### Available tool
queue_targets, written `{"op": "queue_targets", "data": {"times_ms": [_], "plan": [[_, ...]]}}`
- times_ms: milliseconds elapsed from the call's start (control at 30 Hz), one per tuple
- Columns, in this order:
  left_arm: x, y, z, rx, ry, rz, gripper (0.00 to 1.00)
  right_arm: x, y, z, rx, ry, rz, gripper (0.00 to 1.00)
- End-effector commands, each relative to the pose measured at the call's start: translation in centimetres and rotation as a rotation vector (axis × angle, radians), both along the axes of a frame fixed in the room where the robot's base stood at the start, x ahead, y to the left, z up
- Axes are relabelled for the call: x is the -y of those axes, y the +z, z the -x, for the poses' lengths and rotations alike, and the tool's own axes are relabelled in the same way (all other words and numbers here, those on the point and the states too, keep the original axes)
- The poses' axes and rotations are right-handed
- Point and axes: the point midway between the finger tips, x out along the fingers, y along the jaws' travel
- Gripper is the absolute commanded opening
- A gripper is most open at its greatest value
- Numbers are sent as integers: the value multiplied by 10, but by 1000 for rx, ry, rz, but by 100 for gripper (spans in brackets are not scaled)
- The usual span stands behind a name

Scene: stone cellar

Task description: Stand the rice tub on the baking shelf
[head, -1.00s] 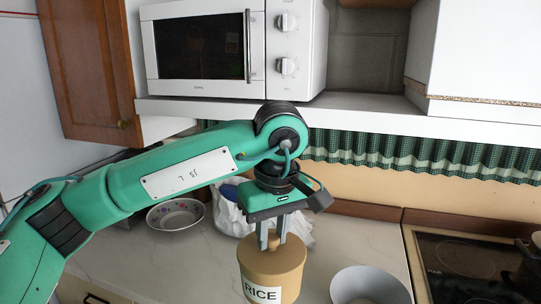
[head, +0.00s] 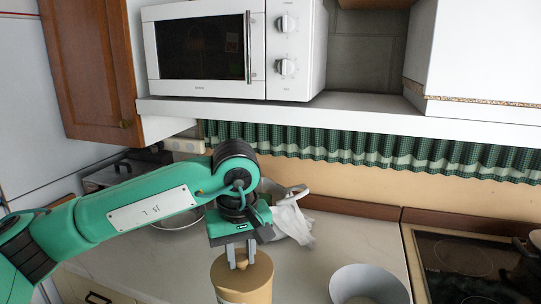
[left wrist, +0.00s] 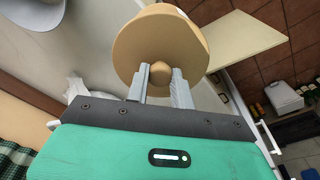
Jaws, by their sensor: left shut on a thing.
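The rice tub (head: 243,281) is a tan tub with a knobbed lid, low in the middle of the head view; only the top edge of its label shows. My left gripper (head: 239,262) is shut on the lid's knob from above. In the left wrist view the tub's lid (left wrist: 160,38) shows beyond the fingers (left wrist: 160,75), with the knob between them. The tub looks upright; I cannot tell whether it is clear of the counter. I cannot tell which surface is the baking shelf. My right gripper is not in view.
A white bowl (head: 368,285) stands right of the tub, beside the dark hob (head: 465,265). A white bag (head: 292,222) and a partly hidden bowl (head: 178,220) are behind my arm. A microwave (head: 230,50) sits on a white shelf (head: 350,118) above. Counter (head: 325,235) between is clear.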

Motion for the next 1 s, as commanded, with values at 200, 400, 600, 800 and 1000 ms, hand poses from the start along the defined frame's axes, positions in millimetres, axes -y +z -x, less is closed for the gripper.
{"op": "queue_targets", "data": {"times_ms": [200, 400, 600, 800, 1000], "plan": [[-40, -40, -2, -2, -71, 7, 0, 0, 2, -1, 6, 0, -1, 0], [-89, -88, 7, 3, -174, 3, 0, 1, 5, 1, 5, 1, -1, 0], [-131, -129, 24, 7, -279, -13, 0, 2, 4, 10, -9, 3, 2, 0], [-152, -148, 36, 11, -341, -25, 0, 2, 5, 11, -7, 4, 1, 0], [-156, -152, 39, 11, -358, -28, 0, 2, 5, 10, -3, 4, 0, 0]]}}
